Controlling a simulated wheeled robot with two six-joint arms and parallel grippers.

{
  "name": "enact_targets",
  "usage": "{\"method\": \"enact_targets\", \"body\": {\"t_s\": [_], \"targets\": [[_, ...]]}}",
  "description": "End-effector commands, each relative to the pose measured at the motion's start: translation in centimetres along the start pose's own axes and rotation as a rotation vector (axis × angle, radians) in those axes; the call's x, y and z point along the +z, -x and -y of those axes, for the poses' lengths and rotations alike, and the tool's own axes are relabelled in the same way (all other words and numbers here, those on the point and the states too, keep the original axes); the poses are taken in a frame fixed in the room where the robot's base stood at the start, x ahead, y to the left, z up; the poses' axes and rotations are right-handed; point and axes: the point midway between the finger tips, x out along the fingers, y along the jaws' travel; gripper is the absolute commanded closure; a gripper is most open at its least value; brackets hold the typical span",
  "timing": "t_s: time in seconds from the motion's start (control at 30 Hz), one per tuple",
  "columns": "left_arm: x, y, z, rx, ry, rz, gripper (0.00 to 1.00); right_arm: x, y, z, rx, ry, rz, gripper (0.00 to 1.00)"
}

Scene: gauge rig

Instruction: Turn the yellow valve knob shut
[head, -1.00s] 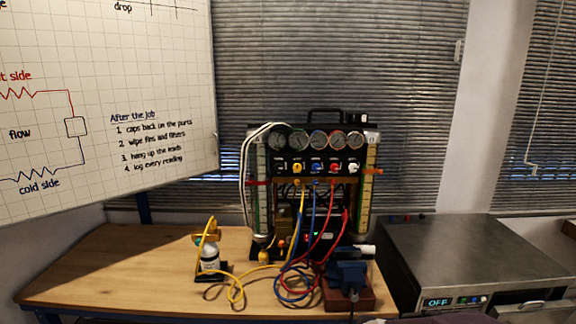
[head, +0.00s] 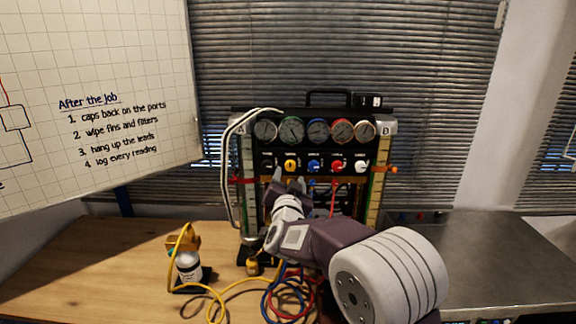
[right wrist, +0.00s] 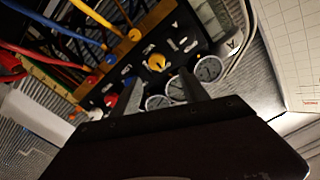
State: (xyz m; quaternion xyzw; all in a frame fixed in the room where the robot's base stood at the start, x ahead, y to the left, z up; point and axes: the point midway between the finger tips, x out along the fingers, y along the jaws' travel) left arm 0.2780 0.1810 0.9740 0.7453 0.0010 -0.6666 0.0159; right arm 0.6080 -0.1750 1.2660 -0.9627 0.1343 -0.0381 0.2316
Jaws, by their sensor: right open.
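The yellow valve knob (head: 290,166) is on the black front panel of the gauge rig (head: 345,160), in a row with blue, red and white knobs. My right gripper (head: 289,176) is just below and in front of the yellow knob, open and empty. In the right wrist view the yellow knob (right wrist: 156,62) shows ahead of the two fingers (right wrist: 152,86), roughly between them and apart from them. My left gripper is not in view.
Several round gauges (head: 318,131) sit above the knobs. Yellow, blue and red hoses hang below the panel, partly hidden by my right arm. A metal unit (head: 480,260) is at right.

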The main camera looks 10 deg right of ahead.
Motion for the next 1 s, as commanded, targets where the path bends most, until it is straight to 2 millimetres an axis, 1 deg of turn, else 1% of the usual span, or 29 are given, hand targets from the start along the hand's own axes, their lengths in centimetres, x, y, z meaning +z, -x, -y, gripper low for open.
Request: {"method": "enact_targets", "body": {"t_s": [0.03,0.1,0.2,0.3,0.43,0.67,0.7,0.77,0.8,0.87,0.9,1.0], "targets": [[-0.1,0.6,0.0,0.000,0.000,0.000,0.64,-0.2,-1.2,-0.1,0.004,0.002,0.002,0.48],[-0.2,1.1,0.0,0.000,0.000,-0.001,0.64,-0.2,-2.7,0.0,0.004,0.002,0.001,0.48],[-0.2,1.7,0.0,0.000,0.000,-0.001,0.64,-0.2,-4.7,0.0,0.003,0.002,0.001,0.48],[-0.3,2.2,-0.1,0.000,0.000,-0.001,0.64,-0.2,-6.2,0.0,0.003,0.001,0.002,0.48],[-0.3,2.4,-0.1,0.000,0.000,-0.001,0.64,-0.1,-7.2,-0.1,0.001,0.002,0.001,0.48],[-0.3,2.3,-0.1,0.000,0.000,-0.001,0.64,0.1,-7.4,-0.1,0.001,0.002,0.002,0.48],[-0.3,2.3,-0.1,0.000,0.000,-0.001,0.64,0.1,-7.3,-0.1,0.001,0.002,0.002,0.53],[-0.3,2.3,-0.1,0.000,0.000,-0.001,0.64,0.1,-7.3,-0.1,0.001,0.002,0.002,0.70],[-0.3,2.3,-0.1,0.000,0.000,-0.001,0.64,0.1,-7.3,-0.1,0.001,0.002,0.002,0.81],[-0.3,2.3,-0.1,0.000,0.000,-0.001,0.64,0.1,-7.3,-0.1,0.001,0.002,0.002,0.98],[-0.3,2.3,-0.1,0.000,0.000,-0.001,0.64,0.1,-7.3,-0.1,0.001,0.002,0.002,1.00],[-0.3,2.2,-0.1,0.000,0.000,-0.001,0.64,0.1,-7.3,-0.1,0.001,0.001,0.002,1.00]]}}
